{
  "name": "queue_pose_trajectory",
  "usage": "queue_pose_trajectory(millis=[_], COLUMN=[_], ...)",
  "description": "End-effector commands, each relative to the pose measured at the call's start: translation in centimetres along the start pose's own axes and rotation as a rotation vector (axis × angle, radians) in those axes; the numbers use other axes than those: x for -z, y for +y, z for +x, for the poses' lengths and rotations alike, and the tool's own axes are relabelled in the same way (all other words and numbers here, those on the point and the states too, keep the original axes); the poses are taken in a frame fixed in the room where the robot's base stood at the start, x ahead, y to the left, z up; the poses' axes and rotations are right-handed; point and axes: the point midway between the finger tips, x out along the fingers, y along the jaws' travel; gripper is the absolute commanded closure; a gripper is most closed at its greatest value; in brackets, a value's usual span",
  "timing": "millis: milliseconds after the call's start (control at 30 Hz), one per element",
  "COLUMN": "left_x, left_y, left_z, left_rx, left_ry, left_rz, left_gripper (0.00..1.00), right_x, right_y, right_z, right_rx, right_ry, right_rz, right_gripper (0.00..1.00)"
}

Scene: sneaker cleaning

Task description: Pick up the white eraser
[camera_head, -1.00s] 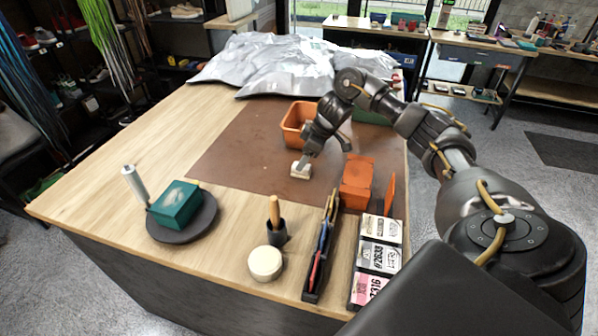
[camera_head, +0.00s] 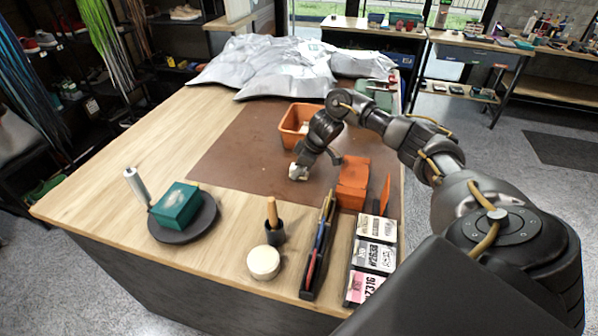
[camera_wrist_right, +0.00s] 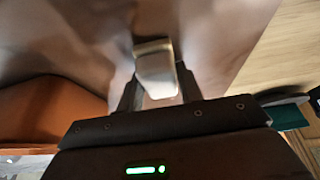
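The white eraser (camera_head: 297,173) is a small pale block at the brown mat (camera_head: 245,150), in front of the orange bin. My right gripper (camera_head: 300,168) reaches down over it from the right and partly covers it. In the right wrist view the eraser (camera_wrist_right: 157,72) lies between the two dark fingers of my right gripper (camera_wrist_right: 158,80). The fingers flank both sides closely, with little or no gap. Whether they press on it cannot be told, and no lift off the mat is clear. My left gripper is not in view.
The orange bin (camera_head: 290,126) stands just behind my right gripper. An orange box (camera_head: 352,184) stands close to its right. A tool tray (camera_head: 318,255), brush cup (camera_head: 274,232), white round jar (camera_head: 264,262) and dark round stand (camera_head: 200,222) are nearer the front. The mat's left part is clear.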

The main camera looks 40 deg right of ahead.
Motion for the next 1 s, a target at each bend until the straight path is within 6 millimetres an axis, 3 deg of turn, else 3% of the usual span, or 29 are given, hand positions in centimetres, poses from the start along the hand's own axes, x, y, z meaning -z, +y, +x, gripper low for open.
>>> queue_pose_trajectory(millis=[33, 167, 567, 733, 1000], left_x=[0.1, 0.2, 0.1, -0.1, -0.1], left_y=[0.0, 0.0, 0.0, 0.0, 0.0], left_z=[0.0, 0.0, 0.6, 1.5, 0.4], left_rx=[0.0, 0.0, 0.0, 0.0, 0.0], left_ry=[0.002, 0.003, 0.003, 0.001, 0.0], left_rz=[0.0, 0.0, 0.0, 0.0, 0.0], left_gripper=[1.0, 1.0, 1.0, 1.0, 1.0], right_x=[0.0, 0.0, 0.4, 1.3, 1.0], right_y=[0.0, 0.0, 0.1, -0.2, -4.5], right_z=[0.0, 0.0, -0.9, -3.3, -10.2], right_rx=[-0.001, -0.001, -0.002, -0.003, -0.004], right_ry=[0.0, 0.0, 0.003, 0.004, 0.0], right_rz=[0.0, 0.0, -0.001, -0.004, -0.007], right_gripper=[0.73, 0.91, 0.91, 0.91, 0.91])
